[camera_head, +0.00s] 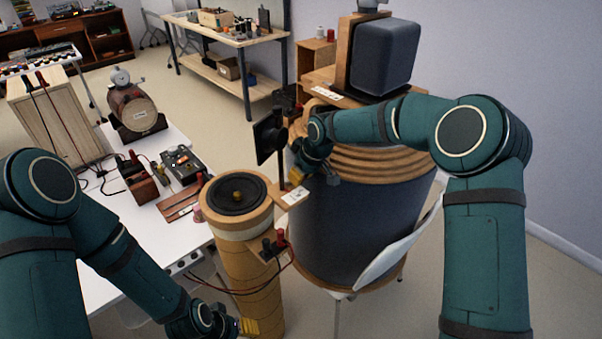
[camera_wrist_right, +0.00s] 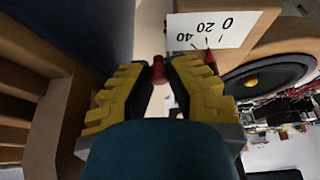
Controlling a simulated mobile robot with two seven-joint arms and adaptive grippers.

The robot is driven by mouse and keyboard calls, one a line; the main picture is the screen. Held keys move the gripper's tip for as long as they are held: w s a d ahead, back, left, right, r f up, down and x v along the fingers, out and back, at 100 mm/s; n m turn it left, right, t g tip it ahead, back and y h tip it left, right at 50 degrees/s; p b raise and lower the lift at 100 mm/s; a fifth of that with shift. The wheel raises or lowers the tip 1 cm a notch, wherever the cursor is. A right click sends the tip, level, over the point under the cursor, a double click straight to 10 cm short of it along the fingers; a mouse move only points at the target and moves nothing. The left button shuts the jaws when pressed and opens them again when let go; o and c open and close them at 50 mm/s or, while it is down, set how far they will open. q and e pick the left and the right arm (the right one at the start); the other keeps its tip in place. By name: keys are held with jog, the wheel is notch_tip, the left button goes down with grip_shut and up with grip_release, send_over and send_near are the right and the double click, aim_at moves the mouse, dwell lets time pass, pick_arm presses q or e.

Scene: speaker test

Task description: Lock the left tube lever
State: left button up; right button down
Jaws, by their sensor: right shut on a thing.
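The left tube (camera_head: 250,265) is a wooden cylinder with a black speaker cone (camera_head: 237,196) on top. A white scale card (camera_head: 295,196) sits beside its rim. The card also shows in the right wrist view (camera_wrist_right: 213,30), marked 0, 20, 40, with a red pointer (camera_wrist_right: 209,58). My right gripper (camera_head: 296,176) is beside the card. In the right wrist view its yellow fingers (camera_wrist_right: 158,84) are shut on a small red lever (camera_wrist_right: 158,69), mostly hidden between them. My left gripper (camera_head: 249,327) is low by the tube's base; its finger opening is unclear.
A large dark drum (camera_head: 335,235) with wooden rings stands right of the tube, close to my right arm. Red and black terminals (camera_head: 274,243) with cables stick out of the tube. A white table (camera_head: 110,265) with instruments is at left.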

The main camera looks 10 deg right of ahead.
jog(key=shift+f, duration=0.1)
jog(key=c, duration=1.2)
grip_release()
jog(key=shift+s+a+m+b, duration=0.15)
jog(key=shift+m+b, duration=0.45)
jog(key=shift+b, duration=0.35)
jog(key=p+v, duration=0.2)
jog(key=v, duration=1.2)
jog(key=s+a+f+m, duration=0.1)
jog(key=s+f, duration=0.1)
jog(key=f, duration=0.4)
jog(key=s+a+f+m, duration=0.1)
jog(key=s+a+f, duration=0.1)
jog(key=f, duration=0.3)
jog(key=s+f+m, duration=0.1)
jog(key=s+f, duration=0.5)
jog(key=s+f+m+y, duration=0.1)
jog(key=s+f+m, duration=0.1)
jog(key=s+f, duration=0.3)
jog(key=s+f+m+g+p, duration=0.1)
jog(key=s+f+m, duration=0.1)
jog(key=s+f, duration=0.4)
jog(key=shift+s+a+f, duration=0.1)
jog(key=shift+s+f, duration=0.05)
jog(key=shift+s, duration=0.3)
jog(key=shift+s+a+f, duration=0.1)
jog(key=shift+s+f, duration=0.05)
jog(key=shift+s, duration=0.35)
